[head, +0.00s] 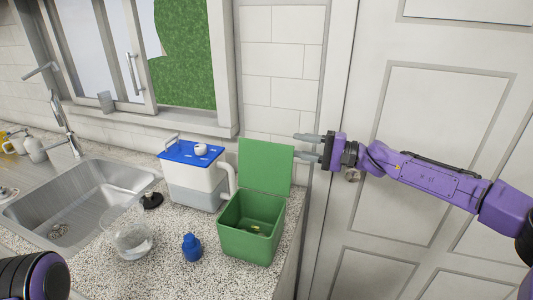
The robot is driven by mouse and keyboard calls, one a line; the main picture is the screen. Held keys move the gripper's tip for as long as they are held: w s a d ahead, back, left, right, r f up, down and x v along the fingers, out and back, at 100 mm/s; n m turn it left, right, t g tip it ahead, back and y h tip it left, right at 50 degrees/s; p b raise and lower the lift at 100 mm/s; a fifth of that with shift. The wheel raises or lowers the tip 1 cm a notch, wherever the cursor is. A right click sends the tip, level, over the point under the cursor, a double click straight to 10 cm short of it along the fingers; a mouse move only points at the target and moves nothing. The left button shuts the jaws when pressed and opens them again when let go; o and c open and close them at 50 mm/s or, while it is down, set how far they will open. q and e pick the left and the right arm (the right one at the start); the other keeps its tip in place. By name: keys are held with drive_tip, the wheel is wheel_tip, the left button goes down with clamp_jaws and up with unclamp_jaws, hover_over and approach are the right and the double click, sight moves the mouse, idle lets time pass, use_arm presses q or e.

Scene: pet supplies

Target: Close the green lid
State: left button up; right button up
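The green lid (265,167) stands upright, open, at the back edge of the green box (246,246). The box sits near the right end of the speckled counter, and a small yellowish item (255,227) shows inside it. My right gripper (301,145) reaches in from the right, with its fingers pointing left at the lid's upper right edge. Its two fingers show a gap between them with nothing seen in it. I cannot tell whether the fingers touch the lid. At the lower left only a dark and purple part of my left arm shows; its gripper is out of view.
A white container with a blue top (194,175) stands just left of the box. A small blue bottle (192,247) and a clear bowl (131,238) stand in front. A steel sink (80,200) is at left, and a white door (430,120) is at right.

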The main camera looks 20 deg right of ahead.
sight(266, 144)
drive_tip(key=p+x, duration=0.1)
drive_tip(key=x, duration=0.2)
drive_tip(key=f+p+x, duration=0.1)
drive_tip(key=x, duration=0.2)
drive_tip(key=p+x, duration=0.1)
drive_tip(key=x, duration=0.3)
drive_tip(key=shift+w+d+f, duration=0.1)
drive_tip(key=shift+w+f, duration=0.05)
drive_tip(key=shift+w, duration=0.05)
drive_tip(key=shift+w+a, duration=0.2)
drive_tip(key=shift+a, duration=0.05)
use_arm(q)
wheel_tip(266, 144, up, 2)
drive_tip(key=shift+w+r, duration=0.1)
use_arm(e)
clamp_jaws()
